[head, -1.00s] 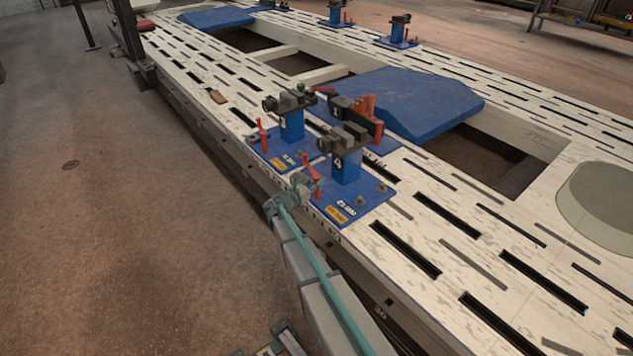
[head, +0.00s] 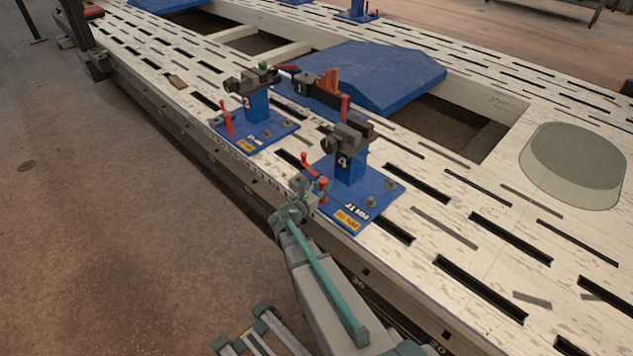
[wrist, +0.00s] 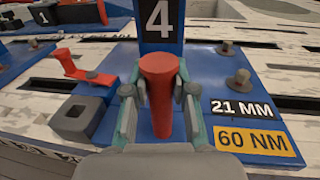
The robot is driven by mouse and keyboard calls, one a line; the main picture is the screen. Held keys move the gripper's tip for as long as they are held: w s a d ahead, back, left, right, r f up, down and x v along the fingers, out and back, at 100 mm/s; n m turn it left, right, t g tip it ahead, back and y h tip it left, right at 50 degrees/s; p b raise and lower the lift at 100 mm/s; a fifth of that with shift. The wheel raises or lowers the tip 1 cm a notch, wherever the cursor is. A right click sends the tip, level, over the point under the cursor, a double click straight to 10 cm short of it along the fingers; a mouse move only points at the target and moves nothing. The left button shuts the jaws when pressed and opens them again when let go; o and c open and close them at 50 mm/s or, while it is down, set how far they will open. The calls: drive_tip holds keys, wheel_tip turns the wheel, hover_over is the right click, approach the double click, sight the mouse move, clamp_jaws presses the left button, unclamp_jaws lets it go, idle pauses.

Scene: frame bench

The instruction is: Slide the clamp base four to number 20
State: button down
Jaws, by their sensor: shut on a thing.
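Clamp base four (head: 372,200) is a blue plate on the bench edge with a blue post marked 4 and a dark clamp head. My gripper (head: 318,188) is at its near left side. In the wrist view, my gripper's fingers (wrist: 160,100) are shut around an upright red peg (wrist: 162,82) on the base's plate (wrist: 205,115). The number 20 (head: 437,348) is on the bench side at the bottom of the head view, to the right of and nearer than the base. A 30 (head: 358,283) lies between them.
Clamp base one (head: 318,90) and a blue slab (head: 375,75) are behind. The slotted white bench top (head: 450,225) to the right of base four is clear.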

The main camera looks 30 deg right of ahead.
drive_tip(key=shift+w, duration=0.1)
drive_tip(key=c, duration=0.9)
unclamp_jaws()
drive_tip(key=shift+a, duration=0.1)
drive_tip(key=v, duration=1.1)
drive_tip(key=shift+s+a, duration=0.2)
drive_tip(key=shift+a, duration=0.15)
